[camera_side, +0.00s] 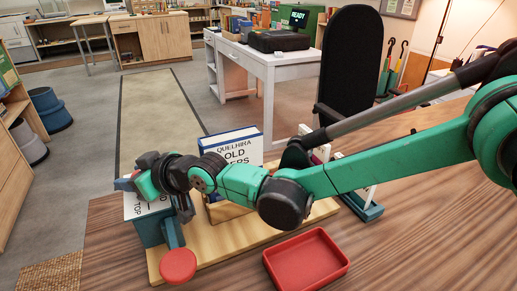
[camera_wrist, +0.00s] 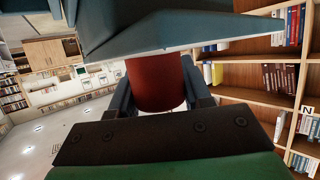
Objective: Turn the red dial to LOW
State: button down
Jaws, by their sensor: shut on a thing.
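The red dial (camera_wrist: 155,84) shows in the wrist view as a red cylinder between my two fingers, under a blue-grey surface. My gripper (camera_side: 128,184) is shut on it, with one finger on each side. In the side view my gripper is at a teal box (camera_side: 149,231) with a white lettered panel (camera_side: 143,206), at the left end of a wooden board. There the dial is mostly hidden by my gripper. The dial's pointer and the LOW mark cannot be made out.
A red disc (camera_side: 178,266) on a teal arm sticks out in front of the box. A large book (camera_side: 238,146) stands behind my arm. A red tray (camera_side: 305,262) lies at the board's front right. A white and teal frame (camera_side: 370,207) stands at the right. Bare table is at far right.

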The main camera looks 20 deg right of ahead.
jog(key=shift+n+g+y, duration=0.5)
jog(key=shift+n, duration=0.1)
jog(key=shift+c, duration=1.9)
grip_release()
jog(key=shift+v, duration=2.8)
